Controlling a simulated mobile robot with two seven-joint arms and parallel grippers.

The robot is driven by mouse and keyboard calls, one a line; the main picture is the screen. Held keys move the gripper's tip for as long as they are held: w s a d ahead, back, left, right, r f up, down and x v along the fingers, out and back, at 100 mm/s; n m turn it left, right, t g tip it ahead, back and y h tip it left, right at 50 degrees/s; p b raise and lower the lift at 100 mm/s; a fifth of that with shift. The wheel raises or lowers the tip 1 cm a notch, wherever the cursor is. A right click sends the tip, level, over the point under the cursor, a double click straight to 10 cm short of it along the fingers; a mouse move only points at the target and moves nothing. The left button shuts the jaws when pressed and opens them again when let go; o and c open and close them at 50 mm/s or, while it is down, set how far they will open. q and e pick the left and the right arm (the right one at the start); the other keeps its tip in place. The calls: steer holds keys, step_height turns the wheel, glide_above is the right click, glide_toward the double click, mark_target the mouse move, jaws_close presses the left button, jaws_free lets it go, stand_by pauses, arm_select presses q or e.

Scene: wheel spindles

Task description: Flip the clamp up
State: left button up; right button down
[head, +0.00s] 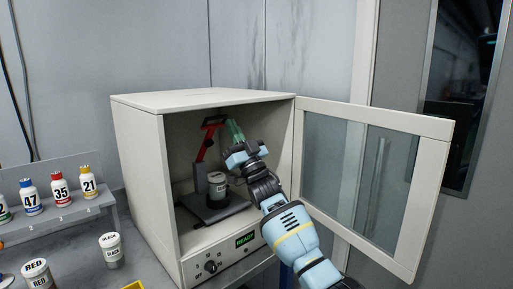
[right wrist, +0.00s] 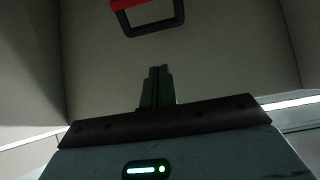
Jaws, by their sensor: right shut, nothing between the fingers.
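The clamp (head: 206,141) is a red lever with a dark loop handle on a grey stand, inside the open white cabinet. Its red arm is raised, with the handle at the top. In the right wrist view the handle loop (right wrist: 149,18) shows at the top edge, apart from my fingers. My right gripper (head: 236,131) is inside the cabinet, just right of and close to the handle. Its green fingers are shut together and empty, as the right wrist view also shows (right wrist: 157,86). My left gripper is not in view.
The cabinet (head: 137,150) has its glass door (head: 427,190) swung open to the right. A knob (head: 210,267) and a green READY display (head: 245,240) are on its front. Several bottles and jars, including one labelled BLACK (head: 111,250), stand at left.

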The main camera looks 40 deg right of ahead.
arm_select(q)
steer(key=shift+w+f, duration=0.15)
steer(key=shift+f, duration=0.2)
arm_select(e)
steer(key=s+f, duration=0.3)
steer(key=s, duration=0.4)
steer(key=shift+s+d+f, duration=0.2)
steer(key=shift+d+f, duration=0.1)
steer(key=shift+f, duration=0.05)
